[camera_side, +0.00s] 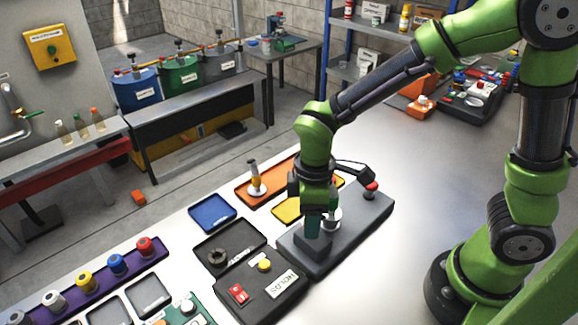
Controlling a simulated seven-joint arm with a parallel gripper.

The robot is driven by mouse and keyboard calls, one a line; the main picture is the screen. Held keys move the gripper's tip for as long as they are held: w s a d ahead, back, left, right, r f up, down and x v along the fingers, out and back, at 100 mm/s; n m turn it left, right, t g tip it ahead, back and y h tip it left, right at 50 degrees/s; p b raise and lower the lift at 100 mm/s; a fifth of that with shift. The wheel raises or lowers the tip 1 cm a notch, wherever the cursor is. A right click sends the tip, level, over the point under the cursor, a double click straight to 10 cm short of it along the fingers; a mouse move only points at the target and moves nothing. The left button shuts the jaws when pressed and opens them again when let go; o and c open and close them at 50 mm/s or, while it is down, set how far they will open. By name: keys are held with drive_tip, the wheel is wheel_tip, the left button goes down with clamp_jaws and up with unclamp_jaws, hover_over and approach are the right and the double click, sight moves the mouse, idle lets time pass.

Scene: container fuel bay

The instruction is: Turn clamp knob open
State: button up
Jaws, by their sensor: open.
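A dark grey fixture (345,235) lies on the light worktop at the centre. A red-topped knob (371,186) stands near its far right end; I cannot tell whether this is the clamp knob. My gripper (314,222) points down over the fixture's near left part, at a raised dark block (312,246). A whitish round part (333,217) shows just right of my gripper, partly hidden by it. My gripper is open. Its fingertips are small and dark here, and I cannot tell whether they touch anything.
An orange tray (243,196) holds an upright part. A blue tray (212,213), a yellow tray (287,210) and a black tray (229,241) lie left of the fixture. A black box with buttons (262,294) sits in front. The worktop right of the fixture is clear.

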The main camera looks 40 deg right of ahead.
drive_tip(key=shift+f, duration=0.2)
clamp_jaws()
idle(0.3)
